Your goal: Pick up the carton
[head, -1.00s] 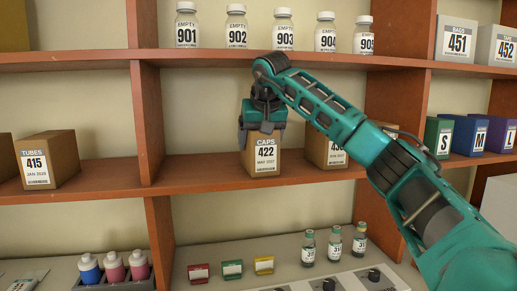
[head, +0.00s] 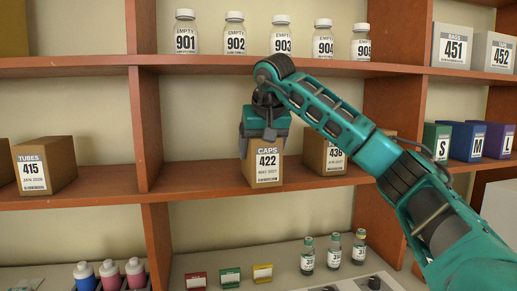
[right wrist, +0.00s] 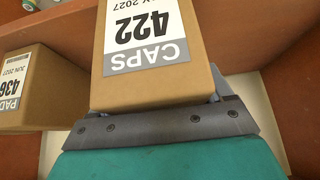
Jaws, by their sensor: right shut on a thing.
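The brown carton labelled CAPS 422 (head: 268,176) is at the front of the middle shelf, upright, with its label facing me. My right gripper (head: 263,146) comes down over it from above and is shut on its upper part. In the right wrist view the carton (right wrist: 150,85) fills the middle, with its top against my right gripper (right wrist: 165,115). In the head view its bottom edge overlaps the shelf's front edge; I cannot tell whether it touches the shelf. My left gripper is not in view.
A second carton, 436 (head: 334,160), stands close on the right, partly behind my right arm; it also shows in the right wrist view (right wrist: 45,95). Carton TUBES 415 (head: 45,168) is at the left, past an upright divider (head: 147,125). Empty bottles (head: 234,38) line the shelf above. Small vials (head: 333,253) stand below.

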